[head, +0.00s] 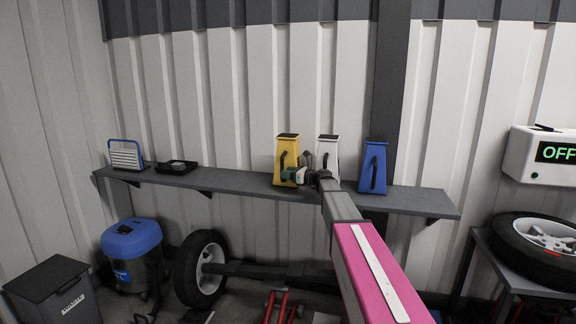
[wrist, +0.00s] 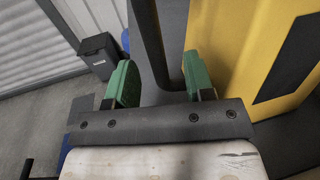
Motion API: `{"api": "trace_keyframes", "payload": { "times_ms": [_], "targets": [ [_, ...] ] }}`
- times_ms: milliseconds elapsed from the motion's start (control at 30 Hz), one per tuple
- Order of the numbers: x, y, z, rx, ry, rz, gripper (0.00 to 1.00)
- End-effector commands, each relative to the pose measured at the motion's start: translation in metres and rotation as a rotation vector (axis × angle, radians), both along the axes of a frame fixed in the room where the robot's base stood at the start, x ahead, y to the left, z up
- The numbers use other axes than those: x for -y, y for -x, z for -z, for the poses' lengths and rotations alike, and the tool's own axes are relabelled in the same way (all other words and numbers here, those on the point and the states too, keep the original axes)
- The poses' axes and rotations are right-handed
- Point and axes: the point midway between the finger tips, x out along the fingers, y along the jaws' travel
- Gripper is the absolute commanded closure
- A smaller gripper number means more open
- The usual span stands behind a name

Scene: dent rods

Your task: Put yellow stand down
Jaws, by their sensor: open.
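The yellow stand (head: 286,160) is upright on the grey wall shelf, left of the white stand (head: 327,155) and the blue stand (head: 373,168). My gripper (head: 293,174) is at the yellow stand's lower right side. In the wrist view the yellow stand (wrist: 262,60) fills the right side. The green fingers of my gripper (wrist: 158,85) are apart, with the stand's dark handle (wrist: 172,50) running down between them. The gripper is open; I cannot tell whether a finger touches the handle.
The shelf (head: 225,183) also holds a small rack (head: 126,155) and a black tray (head: 177,167) at left, with bare shelf between tray and yellow stand. A bin (head: 52,290), a blue vacuum (head: 133,250) and a wheel (head: 203,268) are below. My arm hides part of the shelf.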

Motion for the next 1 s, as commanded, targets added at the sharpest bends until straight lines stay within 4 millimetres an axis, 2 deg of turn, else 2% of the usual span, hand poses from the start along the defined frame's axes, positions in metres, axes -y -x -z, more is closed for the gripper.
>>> {"api": "trace_keyframes", "payload": {
  "times_ms": [333,600,733,767,1000],
  "targets": [
    [-0.039,-0.022,-0.004,0.000,0.001,-0.002,0.51],
    [-0.042,-0.023,-0.004,0.000,0.001,-0.001,0.51],
    [-0.042,-0.023,-0.004,0.000,0.001,-0.001,0.94],
    [-0.042,-0.023,-0.004,0.000,0.001,-0.001,1.00],
    [-0.042,-0.023,-0.005,0.004,0.001,-0.001,1.00]
  ]
}}
